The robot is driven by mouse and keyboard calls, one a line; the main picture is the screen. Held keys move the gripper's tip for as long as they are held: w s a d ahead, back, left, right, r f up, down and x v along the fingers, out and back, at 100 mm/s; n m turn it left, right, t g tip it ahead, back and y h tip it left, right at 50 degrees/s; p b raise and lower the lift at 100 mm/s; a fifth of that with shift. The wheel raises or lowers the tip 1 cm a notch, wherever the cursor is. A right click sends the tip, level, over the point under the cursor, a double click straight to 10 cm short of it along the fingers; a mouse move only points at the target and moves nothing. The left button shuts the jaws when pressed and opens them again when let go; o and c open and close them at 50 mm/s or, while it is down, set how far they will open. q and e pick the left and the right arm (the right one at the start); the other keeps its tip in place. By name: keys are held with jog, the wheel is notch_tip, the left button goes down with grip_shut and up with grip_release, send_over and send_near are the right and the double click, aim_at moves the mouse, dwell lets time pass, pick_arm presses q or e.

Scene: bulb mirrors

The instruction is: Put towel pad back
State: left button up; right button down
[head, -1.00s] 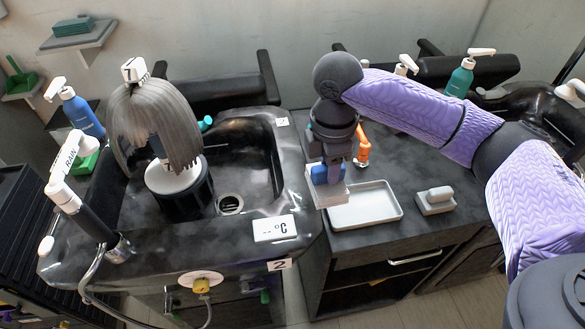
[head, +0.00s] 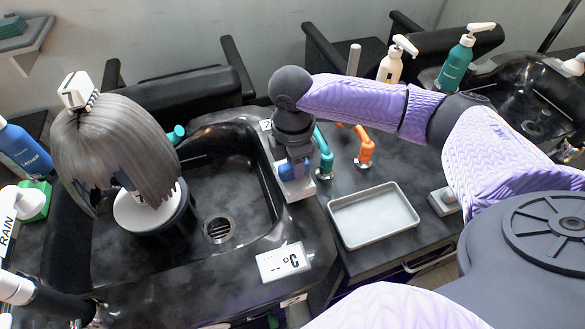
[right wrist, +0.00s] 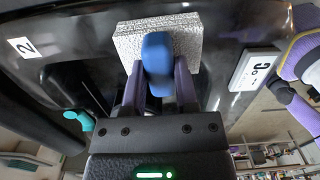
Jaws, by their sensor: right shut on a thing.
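The towel pad (head: 302,191) is a pale, textured square block with a blue grip. My right gripper (head: 292,172) is shut on that blue grip, with the pad below it, by the right rim of the black wash basin (head: 262,195). In the right wrist view the two fingers (right wrist: 159,98) clasp the blue grip (right wrist: 158,55), and the pad's rough face (right wrist: 126,40) shows behind it. I cannot tell whether the pad touches the rim. The left gripper is not in view.
An empty pale tray (head: 374,215) lies on the dark counter to the right. Teal (head: 324,160) and orange (head: 366,150) clips stand behind it, and a small grey block (head: 444,201) beside it. A grey-wigged head (head: 112,150) stands in the basin, left.

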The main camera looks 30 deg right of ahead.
notch_tip(320, 180, down, 2)
jog(key=shift+f, duration=0.1)
jog(key=shift+c, duration=1.8)
grip_release()
jog(key=r+p, duration=0.1)
jog(key=r, duration=0.4)
jog(key=r+p, duration=0.2)
jog(key=r, duration=0.4)
jog(key=shift+w+a+r, duration=0.15)
jog(key=shift+a+r, duration=0.05)
jog(key=shift+r, duration=0.45)
